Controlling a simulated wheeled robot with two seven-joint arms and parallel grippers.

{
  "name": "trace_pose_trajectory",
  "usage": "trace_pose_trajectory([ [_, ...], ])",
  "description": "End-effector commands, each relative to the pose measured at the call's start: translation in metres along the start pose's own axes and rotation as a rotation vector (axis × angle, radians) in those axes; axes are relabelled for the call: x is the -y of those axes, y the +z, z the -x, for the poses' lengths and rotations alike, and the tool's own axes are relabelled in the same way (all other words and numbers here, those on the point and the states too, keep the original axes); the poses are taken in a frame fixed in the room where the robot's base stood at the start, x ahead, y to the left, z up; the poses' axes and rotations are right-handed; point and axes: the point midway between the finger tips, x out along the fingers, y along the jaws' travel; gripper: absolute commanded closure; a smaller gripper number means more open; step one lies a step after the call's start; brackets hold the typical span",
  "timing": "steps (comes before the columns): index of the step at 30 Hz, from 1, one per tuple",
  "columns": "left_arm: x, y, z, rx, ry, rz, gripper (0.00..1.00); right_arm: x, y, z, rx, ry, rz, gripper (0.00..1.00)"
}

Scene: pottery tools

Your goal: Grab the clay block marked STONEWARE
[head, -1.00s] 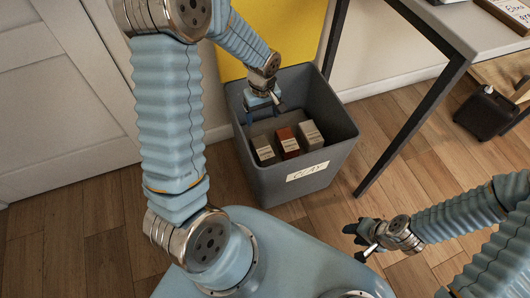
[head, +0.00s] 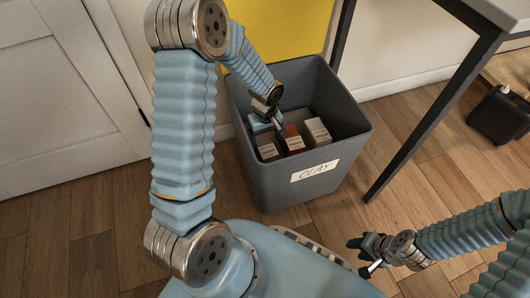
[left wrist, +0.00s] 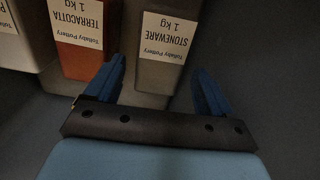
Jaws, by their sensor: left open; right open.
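The STONEWARE clay block (left wrist: 160,72) is grey with a white label, upside down in the left wrist view. In the head view it is the leftmost block (head: 268,152) in the bin. My left gripper (left wrist: 160,78) is open, with one finger on each side of this block's near end in the left wrist view; I cannot tell whether they touch it. In the head view the left gripper (head: 262,124) is inside the bin, behind the block. My right gripper (head: 364,256) is open and empty, above the floor at lower right.
The grey bin (head: 315,190) labelled CLAY has high walls around the blocks. The reddish TERRACOTTA block (head: 293,142) stands beside the STONEWARE block, with another pale block (head: 317,132) beyond it. A dark table leg (head: 435,110) stands right of the bin.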

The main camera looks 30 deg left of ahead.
Motion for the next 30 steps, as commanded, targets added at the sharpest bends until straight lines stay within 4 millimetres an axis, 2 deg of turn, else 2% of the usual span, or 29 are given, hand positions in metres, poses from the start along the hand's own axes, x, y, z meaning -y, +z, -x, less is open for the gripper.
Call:
trace_pose_trajectory([
  [1,0.000,0.000,-0.011,0.001,-0.002,0.000,0.17,-0.001,0.000,-0.004,-0.001,0.000,0.000,0.57],
  [10,0.000,0.000,-0.035,0.000,0.000,0.000,0.17,-0.003,0.000,-0.009,-0.003,0.000,-0.001,0.57],
  [18,0.001,0.002,-0.075,0.000,0.000,-0.001,0.17,-0.007,-0.001,-0.019,-0.006,0.000,-0.001,0.57],
  [25,0.001,0.002,-0.076,-0.001,0.002,0.000,0.17,-0.007,-0.001,-0.018,-0.006,0.000,-0.001,0.57],
  [30,0.001,0.002,-0.076,-0.001,0.002,0.000,0.43,-0.007,-0.001,-0.018,-0.006,0.001,-0.001,0.57],
])
